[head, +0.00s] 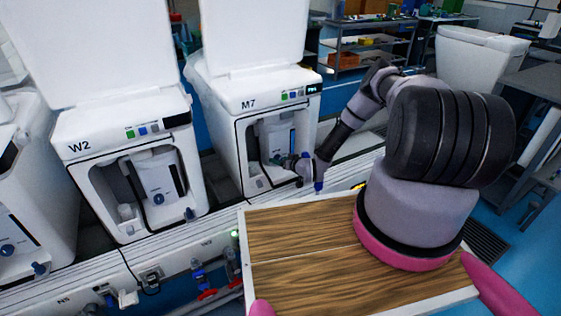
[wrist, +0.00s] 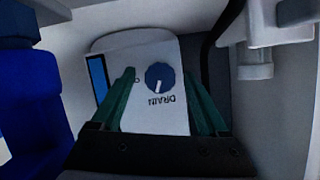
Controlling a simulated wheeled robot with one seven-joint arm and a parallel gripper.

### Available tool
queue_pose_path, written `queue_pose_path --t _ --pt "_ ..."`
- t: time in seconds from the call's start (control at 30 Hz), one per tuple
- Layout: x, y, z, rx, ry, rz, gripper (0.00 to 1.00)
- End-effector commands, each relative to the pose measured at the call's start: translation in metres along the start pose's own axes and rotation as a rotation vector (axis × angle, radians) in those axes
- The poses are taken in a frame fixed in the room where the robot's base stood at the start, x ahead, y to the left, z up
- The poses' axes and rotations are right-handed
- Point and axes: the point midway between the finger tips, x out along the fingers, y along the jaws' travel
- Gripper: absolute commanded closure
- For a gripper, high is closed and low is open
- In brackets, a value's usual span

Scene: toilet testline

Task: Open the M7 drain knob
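The M7 machine (head: 262,100) is white, with an open front bay. My gripper (head: 291,164) reaches into this bay from the right in the head view. In the wrist view, the drain knob (wrist: 160,77) is round and blue with a white pointer mark. It sits on a pale panel (wrist: 140,52), above the upside-down word DRAIN. My gripper (wrist: 158,73) is open, its two green fingers on either side of the knob in the picture, with gaps at both sides. Whether the fingertips reach the knob's depth cannot be told. I cannot make out the knob in the head view.
The white bay walls are close around the gripper. A grey-white fitting (wrist: 250,62) is at the right in the wrist view, and a blue part (wrist: 35,100) at the left. The W2 machine (head: 120,125) stands left of M7. A wooden-topped tray (head: 300,240) is in front.

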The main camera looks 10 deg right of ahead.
Motion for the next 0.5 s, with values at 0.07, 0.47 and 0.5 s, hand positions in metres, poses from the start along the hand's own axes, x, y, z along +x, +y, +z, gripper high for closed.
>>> queue_pose_path --t 0.07,0.47,0.5 --pt "0.0 0.0 0.0 0.0 0.0 0.0 0.23" --pt "-0.011 -0.006 -0.029 0.0 0.002 0.0 0.23" --pt "-0.014 -0.008 -0.036 -0.001 0.003 0.0 0.23"
